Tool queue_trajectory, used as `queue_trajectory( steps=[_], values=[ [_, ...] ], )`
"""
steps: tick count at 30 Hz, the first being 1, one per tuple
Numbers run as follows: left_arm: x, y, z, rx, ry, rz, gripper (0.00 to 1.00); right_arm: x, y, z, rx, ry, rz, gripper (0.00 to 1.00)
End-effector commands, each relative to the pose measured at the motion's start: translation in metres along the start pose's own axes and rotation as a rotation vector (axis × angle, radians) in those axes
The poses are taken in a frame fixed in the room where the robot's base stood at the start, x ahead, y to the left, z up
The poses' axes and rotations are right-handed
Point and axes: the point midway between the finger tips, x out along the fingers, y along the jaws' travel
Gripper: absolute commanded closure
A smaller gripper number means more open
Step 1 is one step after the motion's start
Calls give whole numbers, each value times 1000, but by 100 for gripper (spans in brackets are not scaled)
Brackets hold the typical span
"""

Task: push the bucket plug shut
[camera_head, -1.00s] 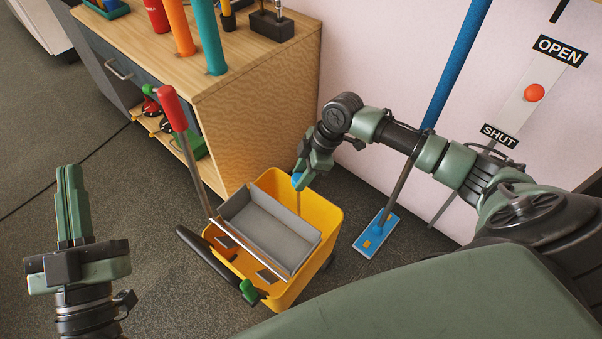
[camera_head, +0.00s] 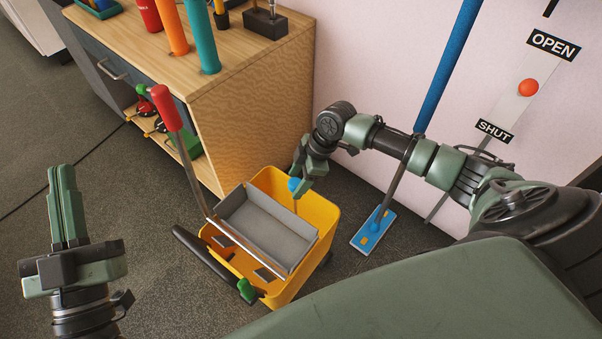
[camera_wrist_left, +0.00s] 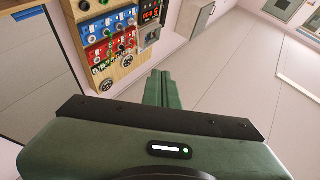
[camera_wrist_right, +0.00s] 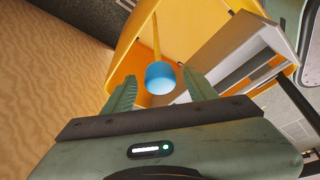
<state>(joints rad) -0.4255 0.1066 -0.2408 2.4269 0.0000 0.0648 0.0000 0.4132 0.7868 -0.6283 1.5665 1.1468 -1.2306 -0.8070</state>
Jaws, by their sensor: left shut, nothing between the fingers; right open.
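The yellow bucket (camera_head: 326,212) stands on the floor beside the wooden cabinet. A blue round knob (camera_head: 294,184) on a thin yellowish rod rises inside its back corner; I take it for the plug's handle. My right gripper (camera_head: 301,186) is at that corner, close to the knob. In the right wrist view the blue knob (camera_wrist_right: 160,78) shows between and just beyond the spread, empty fingers (camera_wrist_right: 158,92); contact cannot be told. The plug's lower end is hidden. My left gripper (camera_head: 62,172) is shut and empty, raised at the left; its closed fingers also show in the left wrist view (camera_wrist_left: 160,88).
A grey tray (camera_head: 267,227) sits in the bucket, with a red-handled lever (camera_head: 166,106) at its side. A blue mop (camera_head: 374,230) leans by the wall, right of the bucket. A wall panel (camera_head: 515,95) reads OPEN and SHUT. Floor left of the bucket is clear.

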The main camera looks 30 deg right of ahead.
Motion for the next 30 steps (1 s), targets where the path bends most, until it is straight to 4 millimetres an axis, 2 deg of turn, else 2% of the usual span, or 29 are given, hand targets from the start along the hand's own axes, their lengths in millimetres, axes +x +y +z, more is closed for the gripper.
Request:
queue_trajectory(
  steps=[7, 15, 21, 30],
  values=[
    [-7, -7, 44, 10, -252, -14, 100, -29, 0, -1, -1, -1, 2, 43],
    [-34, -15, 94, 16, -551, -31, 100, -61, 0, 0, 0, -1, 0, 43],
    [-50, -18, 112, 18, -665, -39, 100, -73, 0, 0, 0, -1, 0, 43],
    [-54, -18, 116, 18, -688, -40, 100, -74, 0, 0, 0, 0, -1, 43]
  ],
)
